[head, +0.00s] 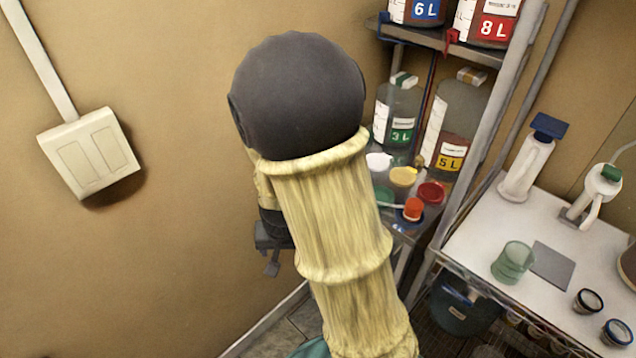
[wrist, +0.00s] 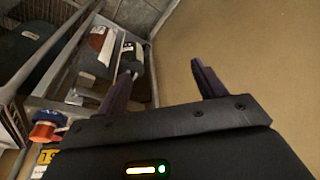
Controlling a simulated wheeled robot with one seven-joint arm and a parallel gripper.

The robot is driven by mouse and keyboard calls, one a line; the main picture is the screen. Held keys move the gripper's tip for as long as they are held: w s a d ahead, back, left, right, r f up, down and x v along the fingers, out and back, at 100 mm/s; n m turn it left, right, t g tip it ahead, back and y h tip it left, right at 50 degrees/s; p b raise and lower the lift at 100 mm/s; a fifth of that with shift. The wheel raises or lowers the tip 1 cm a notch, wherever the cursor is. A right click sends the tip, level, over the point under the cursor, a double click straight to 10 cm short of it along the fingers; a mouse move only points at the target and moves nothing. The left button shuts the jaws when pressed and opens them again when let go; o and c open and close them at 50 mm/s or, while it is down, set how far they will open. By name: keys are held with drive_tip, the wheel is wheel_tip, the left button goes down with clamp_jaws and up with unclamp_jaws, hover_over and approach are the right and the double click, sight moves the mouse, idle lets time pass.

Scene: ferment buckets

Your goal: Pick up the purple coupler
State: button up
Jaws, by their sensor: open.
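I cannot make out a purple coupler in either view. My gripper (head: 272,262) is partly hidden behind my own arm in the head view, in front of the bare wall left of the shelf rack. In the wrist view my gripper (wrist: 162,74) shows two dark, purplish fingers spread apart with nothing between them. Beyond the fingers are the tan wall and the edge of a metal rack.
A metal shelf rack (head: 478,115) holds labelled bottles, with several coloured lids and an orange cap (head: 413,208) lower down. A white table (head: 480,235) on the right carries a green cup (head: 513,262). A switch plate (head: 90,155) is on the left wall.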

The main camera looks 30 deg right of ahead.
drive_tip(key=w+d+f+m+t+h+p, duration=0.1)
drive_tip(key=w+d+f+m+t+h, duration=0.1)
drive_tip(key=w+d+f+m+h, duration=0.35)
drive_tip(key=w+r+m+t+h, duration=0.1)
drive_tip(key=w+r+t+h, duration=0.2)
drive_tip(key=w+r+h, duration=0.2)
wheel_tip(320, 180, up, 3)
drive_tip(key=shift+w+r+p, duration=0.1)
drive_tip(key=shift+w+p, duration=0.25)
drive_tip(key=shift+w, duration=0.45)
drive_tip(key=shift+d, duration=0.1)
drive_tip(key=x, duration=1.2)
drive_tip(key=shift+d+p, duration=0.15)
drive_tip(key=shift+p, duration=0.15)
